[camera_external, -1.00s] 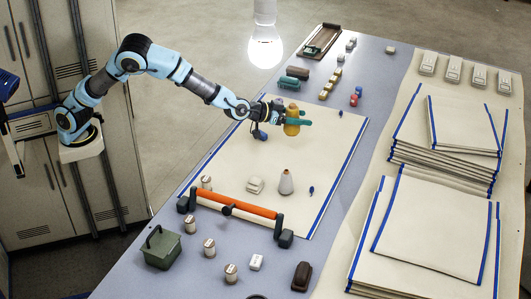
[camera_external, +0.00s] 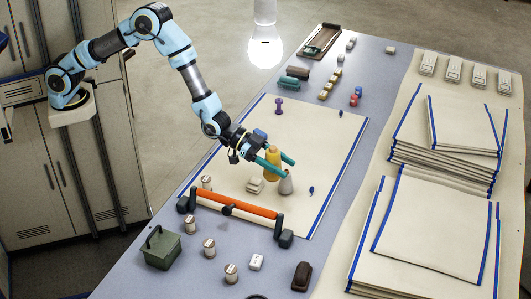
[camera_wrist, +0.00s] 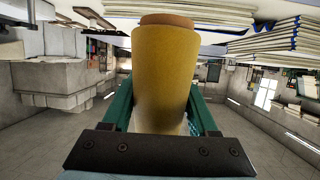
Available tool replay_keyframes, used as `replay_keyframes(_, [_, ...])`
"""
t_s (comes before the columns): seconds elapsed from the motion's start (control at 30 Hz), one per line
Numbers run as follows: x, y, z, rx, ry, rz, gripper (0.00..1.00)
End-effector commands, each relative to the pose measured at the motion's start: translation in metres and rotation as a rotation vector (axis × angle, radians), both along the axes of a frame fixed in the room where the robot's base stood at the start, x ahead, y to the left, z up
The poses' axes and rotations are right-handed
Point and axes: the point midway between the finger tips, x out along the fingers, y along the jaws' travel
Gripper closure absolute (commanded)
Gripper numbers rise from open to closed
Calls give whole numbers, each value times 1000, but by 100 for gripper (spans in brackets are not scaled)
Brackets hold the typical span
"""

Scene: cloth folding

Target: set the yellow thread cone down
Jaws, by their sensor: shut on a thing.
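The yellow thread cone (camera_external: 272,165) is upright between the green fingers of my gripper (camera_external: 275,161), which is shut on it. In the wrist view the cone (camera_wrist: 163,75) fills the middle, with the green fingers (camera_wrist: 160,108) on either side and a brown-orange end at the top. I cannot tell whether the yellow cone's base touches the cloth.
An orange-barred tool (camera_external: 236,205) crosses the cloth's front edge. A purple spool (camera_external: 279,105) stands near the back. The cloth's right part is mostly clear. Folded cloth stacks (camera_external: 430,230) lie at the right.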

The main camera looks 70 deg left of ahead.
Motion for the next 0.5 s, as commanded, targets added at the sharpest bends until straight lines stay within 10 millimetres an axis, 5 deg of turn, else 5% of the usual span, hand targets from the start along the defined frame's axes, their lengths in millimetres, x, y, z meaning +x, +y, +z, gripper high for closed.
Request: replay_keyframes(0.5, [1, 2, -72, 3, 3, 4, 100])
